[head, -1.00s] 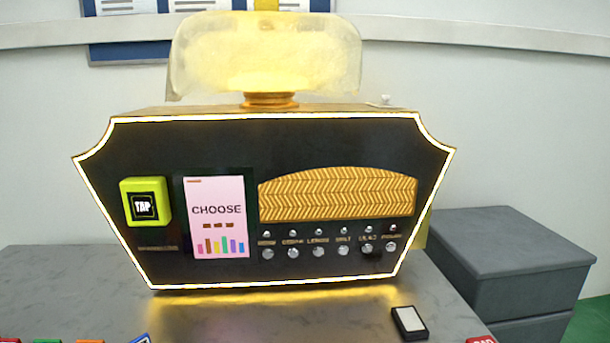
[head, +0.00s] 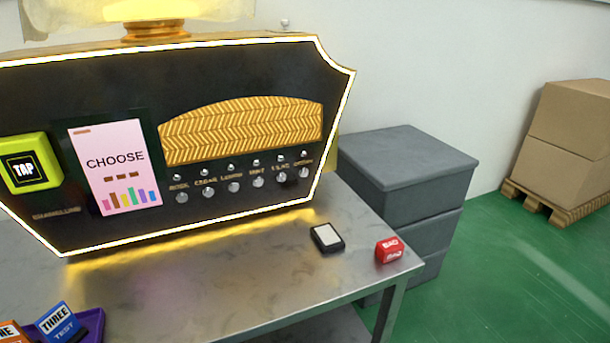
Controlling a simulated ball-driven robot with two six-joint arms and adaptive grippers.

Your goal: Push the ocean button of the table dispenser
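The table dispenser (head: 250,75) is a black box with a glowing outline, standing on a grey table. Its front has a row of several round silver buttons, each under a small label and a small light. The rightmost button (head: 304,172) sits below a small label that seems to read OCEAN. A pink screen (head: 113,165) shows CHOOSE above coloured bars. Neither gripper is in view.
A yellow TAP reader (head: 24,165) is at the dispenser's left. A black-and-white pad (head: 326,238) and a red block (head: 389,250) lie on the grey table (head: 230,285). A purple tray (head: 92,325) holds test boxes. Grey drawers (head: 405,170) stand right; cardboard boxes (head: 575,130) are beyond.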

